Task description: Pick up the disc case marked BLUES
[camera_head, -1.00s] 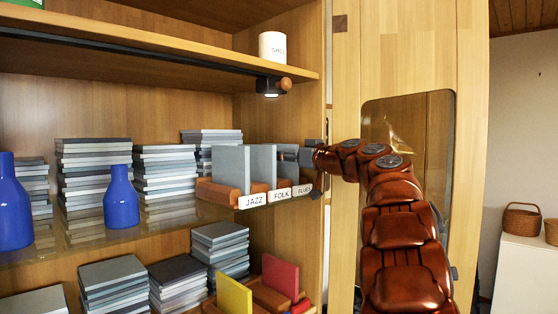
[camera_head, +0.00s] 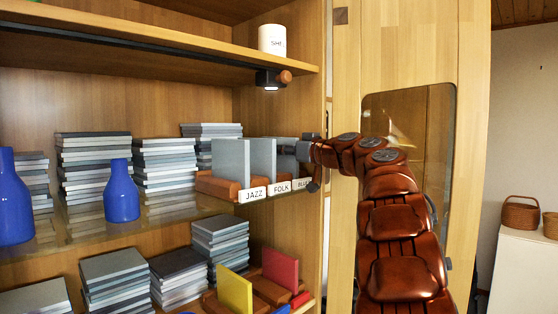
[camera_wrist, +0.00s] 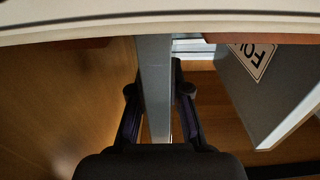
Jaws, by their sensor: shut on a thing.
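The BLUES label (camera_head: 302,184) is at the right end of the row of disc cases on the middle shelf, partly covered by my gripper. A grey case stands upright behind this label, and my gripper (camera_head: 299,150) is at it, coming from the right. In the wrist view the grey BLUES case (camera_wrist: 154,70) stands edge-on between my two dark fingers (camera_wrist: 158,112), which are shut on it. The case's front face is mostly hidden in the head view.
The FOLK case (camera_head: 263,160) and JAZZ case (camera_head: 231,160) stand left of it in wooden holders; another grey case (camera_wrist: 262,90) is close on the right in the wrist view. The cabinet side wall (camera_wrist: 60,100) is close on the left. Blue vases (camera_head: 121,195) and disc stacks are farther left.

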